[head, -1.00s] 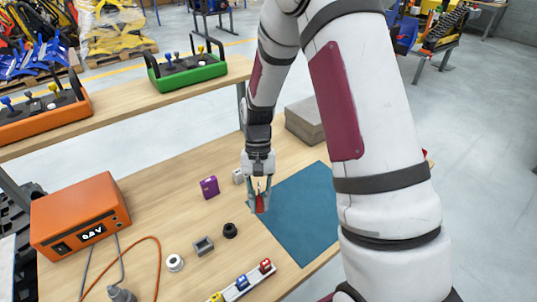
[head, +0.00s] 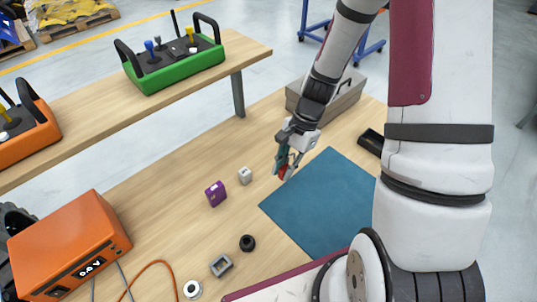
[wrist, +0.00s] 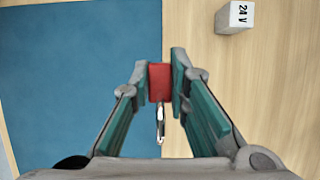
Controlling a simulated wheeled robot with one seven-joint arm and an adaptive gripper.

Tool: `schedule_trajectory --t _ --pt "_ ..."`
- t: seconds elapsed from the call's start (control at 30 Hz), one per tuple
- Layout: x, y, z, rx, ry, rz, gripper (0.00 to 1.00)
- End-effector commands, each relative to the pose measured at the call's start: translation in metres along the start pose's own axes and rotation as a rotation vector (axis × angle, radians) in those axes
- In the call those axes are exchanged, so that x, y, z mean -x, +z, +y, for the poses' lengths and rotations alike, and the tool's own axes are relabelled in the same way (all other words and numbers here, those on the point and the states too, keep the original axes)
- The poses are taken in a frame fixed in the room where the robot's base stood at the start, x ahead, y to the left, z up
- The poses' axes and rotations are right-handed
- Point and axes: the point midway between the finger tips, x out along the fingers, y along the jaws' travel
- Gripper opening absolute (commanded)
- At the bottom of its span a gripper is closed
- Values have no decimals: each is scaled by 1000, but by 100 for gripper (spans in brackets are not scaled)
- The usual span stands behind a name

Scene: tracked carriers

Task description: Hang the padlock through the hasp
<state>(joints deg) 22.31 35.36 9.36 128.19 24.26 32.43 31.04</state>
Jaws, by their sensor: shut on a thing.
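A padlock with a red body (wrist: 159,82) and a silver shackle is pinched between the teal-padded fingers of my gripper (wrist: 166,84). In the wrist view the shackle points toward the bottom of the picture. In the head view my gripper (head: 286,162) is above the table near the left edge of the blue mat, with the red padlock (head: 283,173) partly hidden at its tips. A grey box (head: 333,101) stands at the back, beyond my gripper. A small dark loop shows on it, partly behind my arm; I cannot tell whether this is the hasp.
A blue mat (head: 325,212) lies right of a purple block (head: 216,194) and a small white block (head: 245,175), marked 24 V in the wrist view. A black ring (head: 247,242), an orange unit (head: 68,246) and a black object (head: 371,141) are also there. A raised shelf (head: 100,120) is at left.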

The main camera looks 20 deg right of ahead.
Motion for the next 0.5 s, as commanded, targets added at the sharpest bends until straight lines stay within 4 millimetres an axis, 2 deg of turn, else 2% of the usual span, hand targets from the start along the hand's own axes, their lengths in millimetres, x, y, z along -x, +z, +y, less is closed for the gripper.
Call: schedule_trajectory --t 0.1,0.3,0.5 --pt "-1 -8 -30 5 0 0 0" --pt "-1 -19 -71 4 1 0 0" --pt "0 -24 -89 1 1 0 0"
